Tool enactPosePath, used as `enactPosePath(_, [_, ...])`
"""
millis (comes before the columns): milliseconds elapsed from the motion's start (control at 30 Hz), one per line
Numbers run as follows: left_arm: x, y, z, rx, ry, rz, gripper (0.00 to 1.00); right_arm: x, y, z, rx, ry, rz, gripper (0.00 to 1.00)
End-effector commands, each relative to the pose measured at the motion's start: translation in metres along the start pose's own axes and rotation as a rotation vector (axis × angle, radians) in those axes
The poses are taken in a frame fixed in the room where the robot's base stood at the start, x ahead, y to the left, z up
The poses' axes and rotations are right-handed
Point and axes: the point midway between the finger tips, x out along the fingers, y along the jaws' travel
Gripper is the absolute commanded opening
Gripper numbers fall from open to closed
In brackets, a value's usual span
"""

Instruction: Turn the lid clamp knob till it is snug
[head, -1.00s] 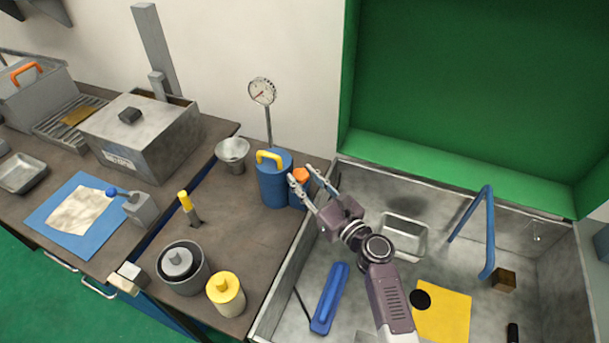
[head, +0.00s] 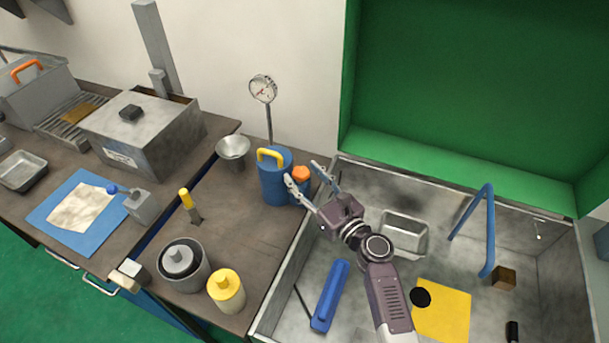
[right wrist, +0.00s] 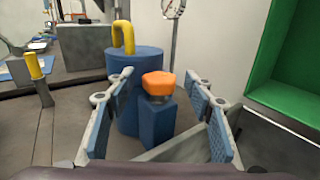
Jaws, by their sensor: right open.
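The lid clamp knob is most likely the orange faceted knob (head: 301,173) on a blue block (head: 299,189), beside the blue cylinder (head: 273,188) with a yellow handle (head: 270,155). My right gripper (head: 306,176) is open, its fingers pointing at the knob. In the right wrist view the knob (right wrist: 159,83) sits between and beyond the two open fingers (right wrist: 162,110), with a gap on each side. I see no contact. My left gripper is not in view.
A gauge on a post (head: 264,90) stands behind the cylinder. A metal funnel (head: 233,150) is to its left. The sink wall (head: 287,262) runs near the block. A grey pot (head: 184,272) and a yellow-topped canister (head: 226,293) stand at the front.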

Motion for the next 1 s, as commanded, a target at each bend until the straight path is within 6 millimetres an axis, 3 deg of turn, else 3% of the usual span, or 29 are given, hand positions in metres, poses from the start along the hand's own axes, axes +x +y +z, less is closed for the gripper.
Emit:
enactPosePath(167, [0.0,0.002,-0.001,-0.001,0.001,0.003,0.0,-0.021,-0.001,-0.001,-0.001,0.002,-0.001,0.49])
enactPosePath(400, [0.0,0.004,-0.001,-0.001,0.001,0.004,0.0,-0.072,-0.001,-0.002,0.0,0.003,-0.002,0.49])
enactPosePath(600, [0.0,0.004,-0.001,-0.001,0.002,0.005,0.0,-0.105,-0.001,-0.001,0.0,0.002,-0.001,0.49])
enactPosePath(800, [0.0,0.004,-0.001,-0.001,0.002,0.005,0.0,-0.117,0.0,0.0,0.0,0.0,0.0,0.49])
enactPosePath(1000, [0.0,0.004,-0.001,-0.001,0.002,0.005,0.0,-0.118,0.0,0.0,0.0,-0.001,0.0,0.49])
